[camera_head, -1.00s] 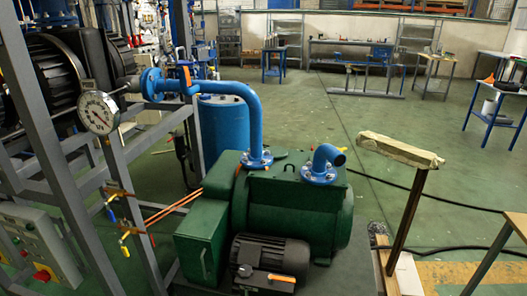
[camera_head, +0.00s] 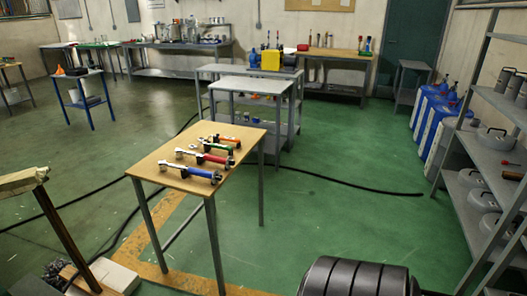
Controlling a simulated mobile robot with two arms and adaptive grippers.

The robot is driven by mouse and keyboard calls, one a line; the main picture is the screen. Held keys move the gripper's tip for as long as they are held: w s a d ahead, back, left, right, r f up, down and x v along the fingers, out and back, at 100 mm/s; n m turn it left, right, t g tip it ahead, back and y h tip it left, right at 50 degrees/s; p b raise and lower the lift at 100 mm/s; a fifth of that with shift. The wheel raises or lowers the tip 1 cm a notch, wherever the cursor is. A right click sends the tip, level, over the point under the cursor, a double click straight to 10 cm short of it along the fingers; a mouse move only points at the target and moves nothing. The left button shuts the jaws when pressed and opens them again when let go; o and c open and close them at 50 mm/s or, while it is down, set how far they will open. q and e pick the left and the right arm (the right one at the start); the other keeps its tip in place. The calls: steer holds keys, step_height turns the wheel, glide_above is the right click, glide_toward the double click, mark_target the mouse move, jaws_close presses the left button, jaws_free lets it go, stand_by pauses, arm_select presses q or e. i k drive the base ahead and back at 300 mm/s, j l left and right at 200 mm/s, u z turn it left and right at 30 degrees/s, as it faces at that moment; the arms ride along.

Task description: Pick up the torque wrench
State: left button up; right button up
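Several wrench-like tools lie side by side on a small wooden-topped table in the middle of the view. The table (camera_head: 147,168) stands on thin grey legs. Neither of my grippers is in view.
A grey two-level table (camera_head: 247,85) stands behind the wooden one. A black ribbed cylinder (camera_head: 355,280) is at the bottom, right of centre. Grey shelving (camera_head: 468,150) with pots lines the right side. A black cable (camera_head: 350,186) crosses the green floor.

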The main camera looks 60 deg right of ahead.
mark_target(179, 153)
steer(key=z, duration=1.6)
steer(key=i+l+u, duration=0.1)
